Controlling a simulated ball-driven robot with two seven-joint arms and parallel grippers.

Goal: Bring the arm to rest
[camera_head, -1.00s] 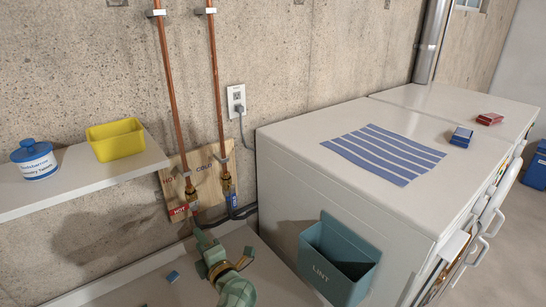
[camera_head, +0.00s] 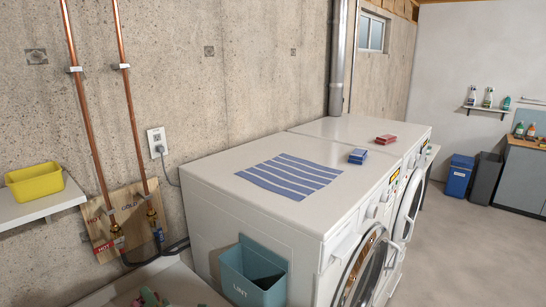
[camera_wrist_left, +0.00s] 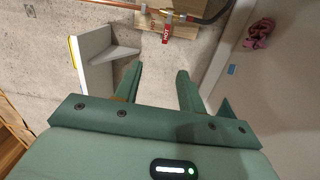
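The rest of the left arm is out of the head view. My right gripper is not in either view.
A washer (camera_head: 300,215) with a striped cloth (camera_head: 290,177) and a teal lint bin (camera_head: 252,274) stands right of the gripper. A shelf (camera_head: 40,210) holds a yellow tub (camera_head: 35,182). A red tag (camera_wrist_left: 166,34) hangs at the pipes. Floor at right is clear.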

